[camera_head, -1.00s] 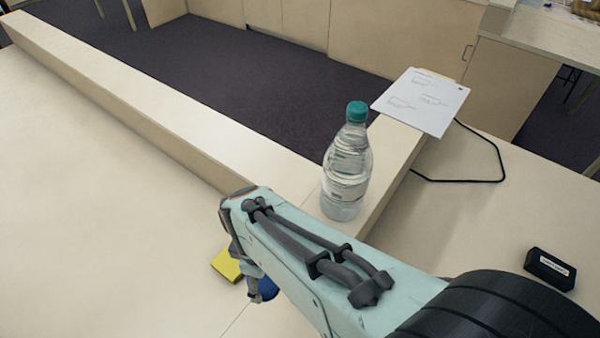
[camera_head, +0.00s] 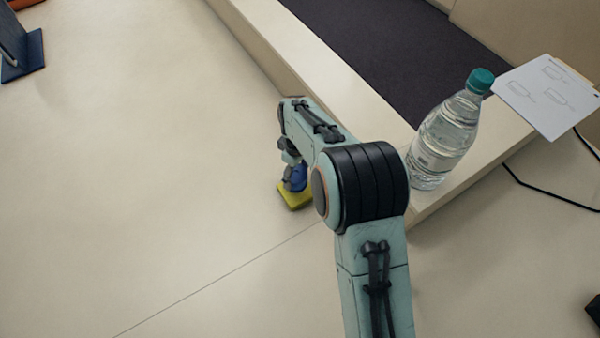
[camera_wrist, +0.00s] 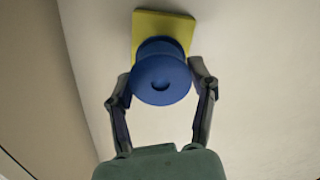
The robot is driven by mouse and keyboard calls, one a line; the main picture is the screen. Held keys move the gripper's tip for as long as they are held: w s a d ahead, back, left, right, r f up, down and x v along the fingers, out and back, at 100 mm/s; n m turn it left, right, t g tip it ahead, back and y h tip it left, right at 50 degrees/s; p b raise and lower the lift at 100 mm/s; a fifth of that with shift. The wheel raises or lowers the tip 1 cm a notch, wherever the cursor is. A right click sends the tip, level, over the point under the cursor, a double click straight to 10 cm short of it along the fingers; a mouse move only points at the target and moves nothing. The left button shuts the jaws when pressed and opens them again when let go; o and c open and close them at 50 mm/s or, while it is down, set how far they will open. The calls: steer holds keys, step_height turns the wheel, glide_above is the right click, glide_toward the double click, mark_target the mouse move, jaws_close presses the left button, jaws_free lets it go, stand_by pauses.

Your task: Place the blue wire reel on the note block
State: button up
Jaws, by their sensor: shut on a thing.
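The blue wire reel (camera_wrist: 160,78) is between the two fingers of my gripper (camera_wrist: 161,90) in the wrist view, and the gripper is shut on it. The yellow note block (camera_wrist: 179,27) lies just beyond the reel, partly covered by it. In the head view the note block (camera_head: 294,196) lies on the pale table with the blue reel (camera_head: 299,178) directly over it. My gripper (camera_head: 292,178) is partly hidden by my arm there. I cannot tell whether the reel's underside touches the block.
A water bottle with a teal cap (camera_head: 447,135) stands on the raised ledge (camera_head: 330,75), right of my arm. A sheet of paper (camera_head: 548,95) lies further right, with a black cable (camera_head: 548,198) below it. The table left of the gripper is clear.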

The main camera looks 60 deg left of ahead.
mark_target(296, 175)
steer(key=shift+f, duration=1.35)
steer(key=shift+f, duration=0.15)
steer(key=o, duration=1.2)
